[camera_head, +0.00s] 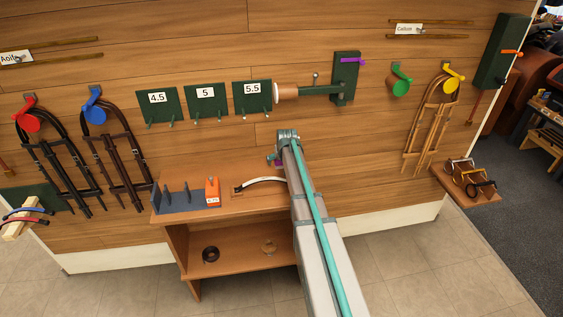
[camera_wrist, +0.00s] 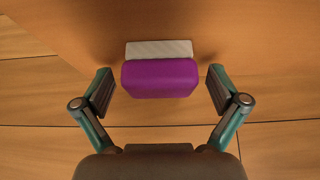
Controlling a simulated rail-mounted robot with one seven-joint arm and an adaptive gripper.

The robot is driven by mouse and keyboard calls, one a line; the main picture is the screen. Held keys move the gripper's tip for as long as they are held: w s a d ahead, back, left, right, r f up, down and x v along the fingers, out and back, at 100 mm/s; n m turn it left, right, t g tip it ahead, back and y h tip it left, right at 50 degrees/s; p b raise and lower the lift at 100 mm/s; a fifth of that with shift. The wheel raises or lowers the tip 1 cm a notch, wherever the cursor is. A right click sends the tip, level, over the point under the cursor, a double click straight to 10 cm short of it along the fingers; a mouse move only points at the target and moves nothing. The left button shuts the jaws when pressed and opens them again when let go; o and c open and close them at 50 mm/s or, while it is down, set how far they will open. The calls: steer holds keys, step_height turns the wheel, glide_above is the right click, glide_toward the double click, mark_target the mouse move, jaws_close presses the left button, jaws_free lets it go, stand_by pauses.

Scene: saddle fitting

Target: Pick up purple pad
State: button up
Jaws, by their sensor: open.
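The purple pad (camera_wrist: 160,79) shows in the wrist view as a rounded block with a pale ribbed strip (camera_wrist: 158,49) along its far side. It is against a plain brown surface. My gripper (camera_wrist: 161,90) is open, with one finger to the left of the pad and one to the right, and a gap on each side. Neither finger touches it. In the head view my gripper (camera_head: 287,135) is over the back of the wooden bench (camera_head: 240,222), near the wall.
A dark ring (camera_head: 210,254) lies on the lower shelf. Green numbered plates (camera_head: 205,105) and a rod-mounted cylinder (camera_head: 287,91) are on the wall above.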

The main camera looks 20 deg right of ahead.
steer(key=c, duration=1.2)
steer(key=shift+c, duration=0.2)
steer(key=shift+r, duration=0.15)
steer(key=shift+r+b, duration=0.65)
steer(key=shift+r, duration=0.2)
steer(key=s+a+r+b, duration=0.1)
steer(key=s+r+b, duration=0.3)
steer(key=s+r, duration=0.7)
steer(key=s, duration=0.3)
